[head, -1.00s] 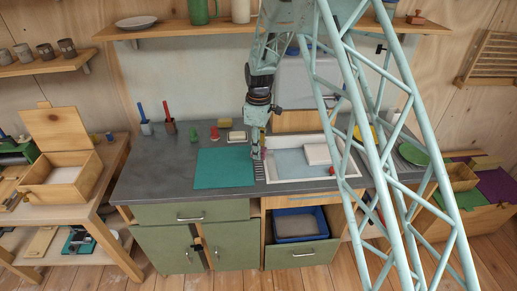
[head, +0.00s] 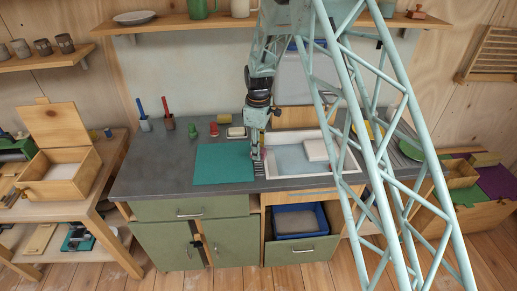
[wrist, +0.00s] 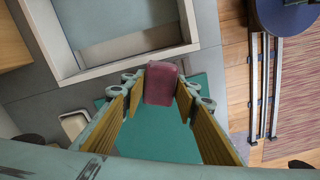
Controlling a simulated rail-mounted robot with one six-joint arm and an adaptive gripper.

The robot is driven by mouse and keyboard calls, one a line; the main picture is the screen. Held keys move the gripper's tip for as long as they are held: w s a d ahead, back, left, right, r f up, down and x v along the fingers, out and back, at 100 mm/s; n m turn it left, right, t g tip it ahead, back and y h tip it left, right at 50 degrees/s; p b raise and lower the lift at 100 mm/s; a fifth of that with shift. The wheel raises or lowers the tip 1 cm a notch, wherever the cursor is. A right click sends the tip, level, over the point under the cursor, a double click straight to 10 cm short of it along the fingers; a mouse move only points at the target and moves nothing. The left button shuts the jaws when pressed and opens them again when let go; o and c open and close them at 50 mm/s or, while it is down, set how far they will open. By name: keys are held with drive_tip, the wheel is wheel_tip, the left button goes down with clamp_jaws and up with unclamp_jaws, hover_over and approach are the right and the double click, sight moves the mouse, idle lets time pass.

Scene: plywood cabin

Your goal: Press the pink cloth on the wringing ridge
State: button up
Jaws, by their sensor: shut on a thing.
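My gripper (wrist: 160,84) is shut on the pink cloth (wrist: 161,83), a dark pink folded pad between the fingertips in the wrist view. In the head view my gripper (head: 257,153) points down beside the sink's left rim. The wringing ridge (head: 258,169) is a narrow dark ribbed strip between the teal mat (head: 223,165) and the sink (head: 341,169). The cloth is at or just above the ridge's far end; contact cannot be told.
A white block (head: 316,150) lies at the sink. A white soap dish (head: 236,132), a red item (head: 214,130) and a green item (head: 192,131) stand behind the mat. The drawer below is open with a blue bin (head: 301,221).

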drive_tip(key=shift+f+b, duration=0.45)
drive_tip(key=shift+f, duration=1.1)
drive_tip(key=shift+s+f+b, duration=0.1)
drive_tip(key=shift+f+b, duration=0.3)
drive_tip(key=shift+f, duration=0.25)
idle(2.5)
drive_tip(key=shift+r, duration=0.15)
drive_tip(key=shift+r+p, duration=1.2)
drive_tip(key=shift+r, duration=2.25)
